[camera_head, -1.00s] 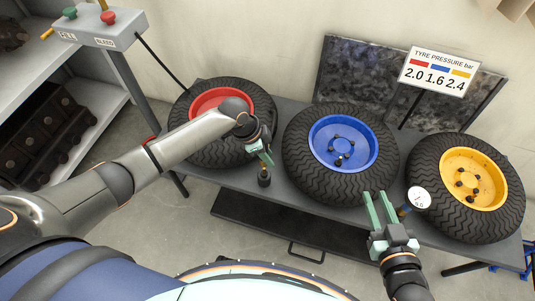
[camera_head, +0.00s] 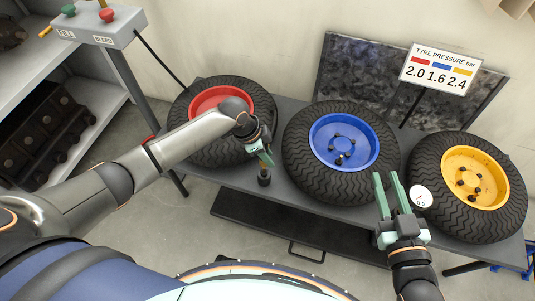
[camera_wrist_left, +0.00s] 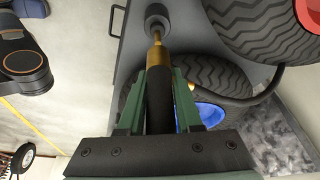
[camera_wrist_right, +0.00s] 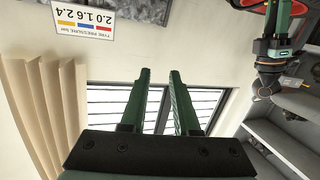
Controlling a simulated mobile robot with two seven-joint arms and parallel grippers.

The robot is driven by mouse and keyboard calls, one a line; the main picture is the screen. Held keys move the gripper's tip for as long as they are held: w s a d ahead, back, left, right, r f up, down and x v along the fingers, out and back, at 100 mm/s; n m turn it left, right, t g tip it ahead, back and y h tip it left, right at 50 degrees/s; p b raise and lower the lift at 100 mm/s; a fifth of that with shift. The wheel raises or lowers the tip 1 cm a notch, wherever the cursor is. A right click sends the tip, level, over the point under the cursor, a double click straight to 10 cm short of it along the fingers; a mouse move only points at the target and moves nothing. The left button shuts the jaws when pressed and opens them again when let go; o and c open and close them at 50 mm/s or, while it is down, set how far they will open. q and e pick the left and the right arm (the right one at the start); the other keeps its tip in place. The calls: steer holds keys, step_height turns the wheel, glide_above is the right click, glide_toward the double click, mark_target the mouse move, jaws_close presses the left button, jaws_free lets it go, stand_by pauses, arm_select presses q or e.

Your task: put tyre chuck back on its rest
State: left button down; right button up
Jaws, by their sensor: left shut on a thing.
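My left gripper (camera_head: 264,158) is shut on the tyre chuck (camera_wrist_left: 159,100), which has a dark handle and a brass nozzle. In the left wrist view the nozzle points at a small dark grey cylinder (camera_wrist_left: 157,17), apparently the rest, and its tip is at or very close to it. Whether it is seated I cannot tell. In the head view this cylinder (camera_head: 264,177) stands at the bench's front edge below the left gripper. My right gripper (camera_head: 388,186) is open and empty, its fingers (camera_wrist_right: 160,100) parallel with a clear gap.
Wheels with red (camera_head: 218,105), blue (camera_head: 342,140) and yellow (camera_head: 474,177) rims lie on the grey bench (camera_head: 225,178). A round gauge (camera_head: 420,197) is beside the right gripper. A pressure sign (camera_head: 440,69) stands behind. A FILL/BLEED button box (camera_head: 100,26) is at left.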

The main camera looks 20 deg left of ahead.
arm_select(q)
steer(key=shift+f, duration=0.2)
arm_select(e)
steer(key=r, duration=0.1)
steer(key=r+t, duration=0.1)
steer(key=r, duration=0.1)
steer(key=shift+w+r+n+y, duration=0.1)
steer(key=shift+w+n+y, duration=0.1)
steer(key=shift+n+y, duration=0.15)
arm_select(q)
steer(key=shift+p, duration=0.35)
arm_select(e)
steer(key=shift+r, duration=0.55)
arm_select(q)
steer(key=shift+f, duration=0.1)
stand_by(0.4)
